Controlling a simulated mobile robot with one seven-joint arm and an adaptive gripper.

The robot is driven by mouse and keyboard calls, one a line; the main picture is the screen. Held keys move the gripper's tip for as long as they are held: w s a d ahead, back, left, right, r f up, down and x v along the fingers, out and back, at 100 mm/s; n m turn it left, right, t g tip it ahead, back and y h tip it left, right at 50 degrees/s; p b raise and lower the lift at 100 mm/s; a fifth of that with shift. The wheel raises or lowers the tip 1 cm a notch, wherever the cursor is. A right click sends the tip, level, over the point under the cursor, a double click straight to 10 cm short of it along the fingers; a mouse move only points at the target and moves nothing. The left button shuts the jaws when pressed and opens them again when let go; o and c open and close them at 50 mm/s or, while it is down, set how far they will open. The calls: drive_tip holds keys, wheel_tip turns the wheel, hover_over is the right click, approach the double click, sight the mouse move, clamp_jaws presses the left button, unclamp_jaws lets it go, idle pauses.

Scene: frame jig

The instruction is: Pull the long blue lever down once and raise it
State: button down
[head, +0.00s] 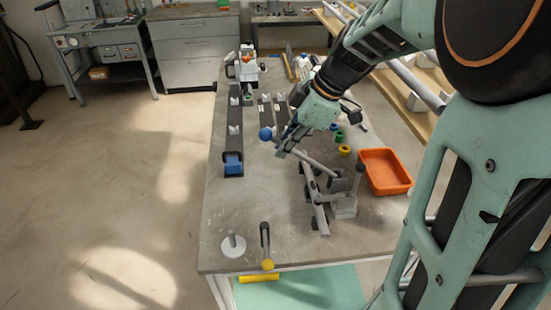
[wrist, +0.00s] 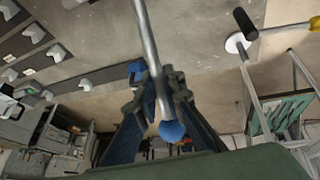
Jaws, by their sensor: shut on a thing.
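The long lever (head: 315,161) is a grey rod with a blue ball (head: 265,134) at its free end. In the head view it runs from the grey frame jig (head: 346,206) at the right up and left to the ball. My gripper (head: 284,148) is shut around the rod just short of the ball. In the wrist view the rod (wrist: 150,40) passes between my fingers (wrist: 155,82), and the blue ball (wrist: 172,131) sticks out on the near side. I cannot tell the lever's exact tilt.
A shorter black-knobbed lever (head: 360,168) stands on the jig, beside an orange tray (head: 386,171). Coloured rings (head: 345,151) lie behind. A blue block (head: 233,164) sits on a dark rail at left.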

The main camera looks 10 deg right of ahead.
drive_tip(key=shift+d+r+y+b, duration=0.95)
drive_tip(key=shift+d+r+y, duration=0.15)
drive_tip(key=shift+d+r, duration=0.35)
drive_tip(key=c, duration=2)
unclamp_jaws()
drive_tip(key=shift+f, duration=0.1)
